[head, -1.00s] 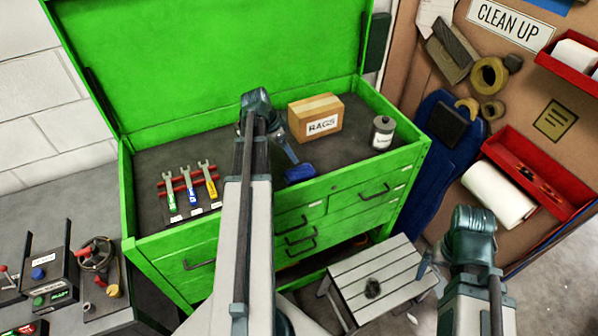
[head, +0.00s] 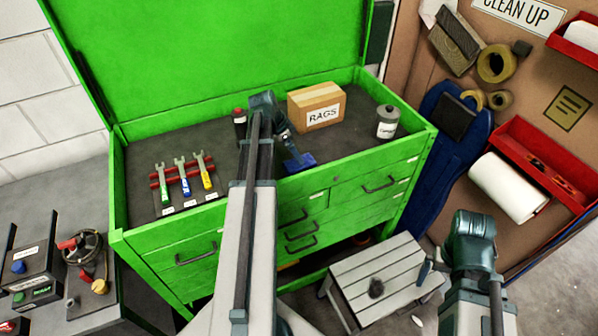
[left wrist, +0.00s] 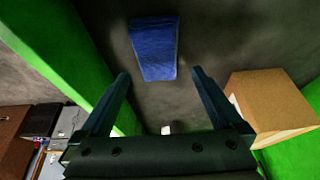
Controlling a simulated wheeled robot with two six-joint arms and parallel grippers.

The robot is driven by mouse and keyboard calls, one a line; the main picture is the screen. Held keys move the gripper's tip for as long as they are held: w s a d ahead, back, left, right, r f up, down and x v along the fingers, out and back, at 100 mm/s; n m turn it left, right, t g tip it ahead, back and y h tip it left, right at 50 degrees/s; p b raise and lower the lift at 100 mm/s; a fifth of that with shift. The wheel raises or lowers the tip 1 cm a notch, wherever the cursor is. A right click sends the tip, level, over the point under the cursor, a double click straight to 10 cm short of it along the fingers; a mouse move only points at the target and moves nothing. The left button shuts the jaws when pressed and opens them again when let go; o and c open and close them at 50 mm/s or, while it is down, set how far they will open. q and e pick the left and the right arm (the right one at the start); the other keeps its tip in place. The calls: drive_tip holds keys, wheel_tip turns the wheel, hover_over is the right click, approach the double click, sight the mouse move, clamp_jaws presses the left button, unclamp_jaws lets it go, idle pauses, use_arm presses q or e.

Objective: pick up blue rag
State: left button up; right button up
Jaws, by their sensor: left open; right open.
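The blue rag (head: 306,161) lies flat on the dark top of the green tool chest, near its front edge. It also shows in the left wrist view (left wrist: 154,48), beyond and roughly between my fingertips. My left gripper (left wrist: 160,74) is open and empty, with clear space between its fingers. In the head view my left gripper (head: 289,146) is right beside the rag and partly covers it; I cannot tell there whether they touch. My right gripper (head: 427,272) is open, low at the right by the grey slatted stool, far from the rag.
A cardboard box marked RAGS (head: 317,106) stands just behind the rag. A grey canister (head: 387,122) is to the right, a dark red-capped bottle (head: 239,123) to the left. Several wrenches (head: 183,178) lie on a red rack. The chest's green front rim (head: 350,166) borders the rag.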

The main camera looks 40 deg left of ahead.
sight(297, 163)
use_arm(q)
drive_tip(key=shift+f, duration=0.25)
drive_tip(key=b+x, duration=0.4)
drive_tip(key=shift+s+f+b, duration=0.3)
drive_tip(key=shift+s+f, duration=0.05)
drive_tip(key=shift+w+d+f+b, duration=0.1)
drive_tip(key=shift+w+f+b, duration=0.1)
drive_tip(key=shift+f+b, duration=0.15)
drive_tip(key=shift+r, duration=0.1)
drive_tip(key=c, duration=1.2)
drive_tip(key=shift+r+p, duration=0.15)
drive_tip(key=shift+p, duration=0.15)
wheel_tip(297, 163, up, 10)
drive_tip(key=p, duration=0.9)
drive_tip(key=shift+p, duration=0.4)
